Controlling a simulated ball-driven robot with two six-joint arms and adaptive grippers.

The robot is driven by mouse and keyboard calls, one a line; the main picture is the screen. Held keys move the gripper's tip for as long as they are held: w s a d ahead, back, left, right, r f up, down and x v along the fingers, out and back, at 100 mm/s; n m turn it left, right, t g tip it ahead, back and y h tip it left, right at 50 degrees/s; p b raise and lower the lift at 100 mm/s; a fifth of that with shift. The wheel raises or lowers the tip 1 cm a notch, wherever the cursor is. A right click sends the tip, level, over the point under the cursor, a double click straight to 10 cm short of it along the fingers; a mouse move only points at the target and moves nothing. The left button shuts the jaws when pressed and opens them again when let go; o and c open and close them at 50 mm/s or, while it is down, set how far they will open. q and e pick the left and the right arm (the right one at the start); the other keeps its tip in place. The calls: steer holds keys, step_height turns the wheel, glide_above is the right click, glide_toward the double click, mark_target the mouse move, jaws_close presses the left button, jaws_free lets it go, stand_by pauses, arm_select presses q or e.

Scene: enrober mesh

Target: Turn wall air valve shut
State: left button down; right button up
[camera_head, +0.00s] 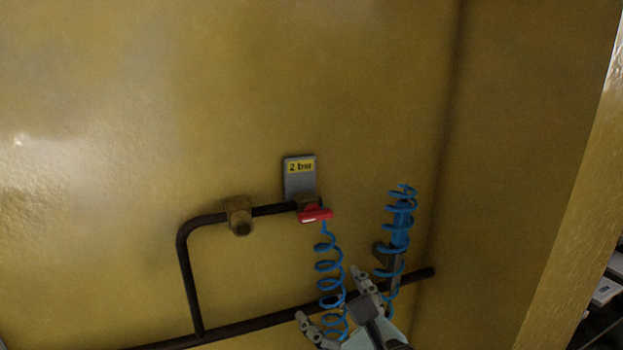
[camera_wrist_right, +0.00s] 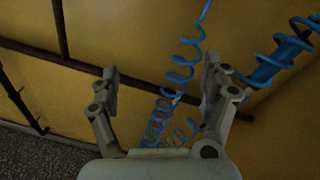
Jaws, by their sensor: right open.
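The air valve's red handle (camera_head: 315,214) shows on the yellow wall in the head view, lying roughly level beneath a grey plate with a "2 bar" label (camera_head: 301,167). The valve body sits at the right end of a short dark pipe. My right gripper (camera_head: 332,293) is below the handle and apart from it, in front of the blue coiled hose. Its fingers are open, as the right wrist view (camera_wrist_right: 158,88) also shows, with nothing gripped. The handle does not show in the wrist view. My left gripper is not in view.
A blue coiled hose (camera_head: 329,267) hangs below the valve, close to my right fingers. A second blue coil (camera_head: 400,222) hangs to the right. A brass fitting (camera_head: 239,215) and dark pipes (camera_head: 262,326) run along the wall. Wall space above is clear.

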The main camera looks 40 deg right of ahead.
mark_target(318, 219)
step_height(318, 219, up, 9)
steer(key=d+m+h+p, duration=0.1)
steer(key=d+m, duration=0.1)
steer(key=m, duration=0.3)
steer(key=shift+t, duration=0.4)
steer(key=p+x, duration=0.1)
steer(key=x, duration=0.5)
steer(key=p+x, duration=0.1)
steer(key=x, duration=0.2)
steer(key=shift+w+a+p, duration=0.1)
steer(key=shift+a+p, duration=0.15)
steer(key=shift+p, duration=0.1)
steer(key=shift+w+d+f, duration=0.1)
steer(key=shift+w+d, duration=0.05)
steer(key=shift+w, duration=0.5)
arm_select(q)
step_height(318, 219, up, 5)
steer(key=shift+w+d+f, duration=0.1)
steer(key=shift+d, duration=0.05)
arm_select(e)
steer(key=c, duration=1.2)
